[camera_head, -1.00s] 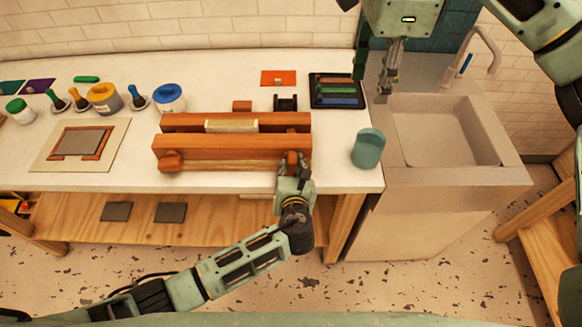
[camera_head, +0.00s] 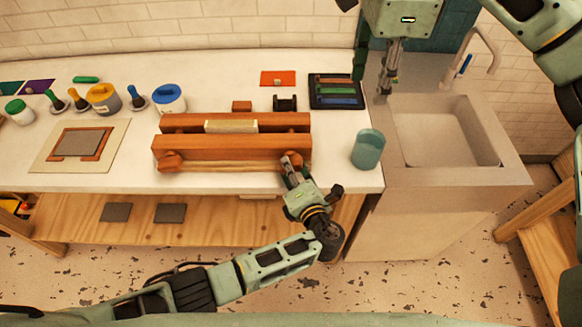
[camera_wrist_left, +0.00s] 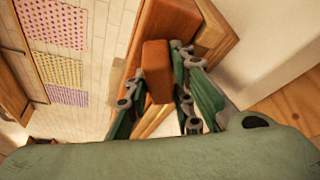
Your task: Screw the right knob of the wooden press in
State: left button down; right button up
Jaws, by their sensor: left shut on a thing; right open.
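The wooden press (camera_head: 232,146) lies on the white counter, with two long reddish-brown beams and a pale book block (camera_head: 232,126) between them. Its left knob (camera_head: 169,161) stands free at the front. My left gripper (camera_head: 288,168) is at the front right end, shut on the right knob (camera_head: 295,158), which the fingers partly hide. In the left wrist view the brown knob (camera_wrist_left: 157,70) sits between the fingers (camera_wrist_left: 160,95), in front of the press beam. My right gripper (camera_head: 377,84) hangs open and empty by the sink.
A teal cup (camera_head: 368,149) stands right of the press. A dark tray (camera_head: 337,90) with coloured bars is behind it, and the sink (camera_head: 450,130) is at right. Paint jars (camera_head: 104,98) and a framed board (camera_head: 80,145) are at left.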

pick_arm(q)
jog(key=shift+s+f+m, duration=0.25)
jog(key=shift+f+m, duration=0.1)
jog(key=shift+m, duration=0.25)
jog(key=shift+y, duration=0.3)
jog(key=c, duration=1.7)
grip_release()
jog(key=shift+c, duration=0.2)
jog(key=shift+o, duration=1.1)
jog(key=shift+s+r, duration=0.1)
jog(key=shift+r, duration=0.2)
jog(key=v, duration=1.2)
jog(key=shift+f, duration=0.15)
